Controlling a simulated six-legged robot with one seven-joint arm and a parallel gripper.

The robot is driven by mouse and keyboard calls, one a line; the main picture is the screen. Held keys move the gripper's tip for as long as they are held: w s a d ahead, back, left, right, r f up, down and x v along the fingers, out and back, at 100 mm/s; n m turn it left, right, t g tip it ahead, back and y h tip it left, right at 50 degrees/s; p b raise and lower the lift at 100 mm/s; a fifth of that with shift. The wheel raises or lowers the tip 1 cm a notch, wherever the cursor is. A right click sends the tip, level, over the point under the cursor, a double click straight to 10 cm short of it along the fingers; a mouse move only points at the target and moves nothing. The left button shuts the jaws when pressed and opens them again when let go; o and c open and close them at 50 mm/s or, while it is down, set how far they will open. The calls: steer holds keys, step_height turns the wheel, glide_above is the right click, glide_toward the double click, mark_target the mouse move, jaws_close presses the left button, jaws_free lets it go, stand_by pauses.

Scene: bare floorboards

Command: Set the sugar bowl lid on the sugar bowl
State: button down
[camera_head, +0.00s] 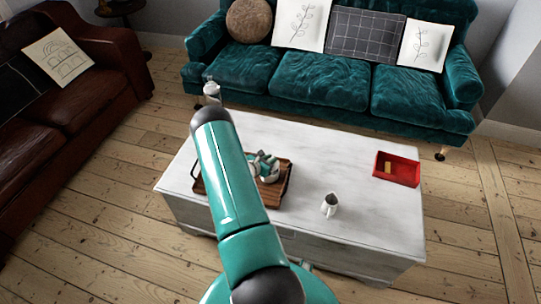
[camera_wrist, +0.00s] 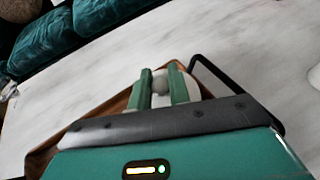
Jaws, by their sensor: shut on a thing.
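My gripper (camera_wrist: 161,76) is over the wooden tray in the wrist view, its two green fingers closed on a small grey knob. The knob belongs to a white rounded piece (camera_wrist: 190,86), which I take to be the sugar bowl lid; it shows behind and beside the fingers. In the head view my gripper (camera_head: 263,164) is over the tray, with white ware around it. I cannot pick out the sugar bowl separately, nor tell whether the lid touches it.
The wooden tray (camera_head: 283,186) with dark handles lies on the white table (camera_head: 330,150). A small white jug (camera_head: 329,205) stands to its right. A red tray (camera_head: 398,178) with a yellowish item lies farther right. A teal sofa (camera_head: 320,82) is behind, a brown one (camera_head: 75,95) left.

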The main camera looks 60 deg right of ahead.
steer(key=shift+f, duration=1.1)
steer(key=shift+f, duration=0.6)
stand_by(0.8)
steer(key=c, duration=1.6)
jaws_free()
steer(key=shift+a, duration=0.1)
steer(key=shift+v, duration=5.45)
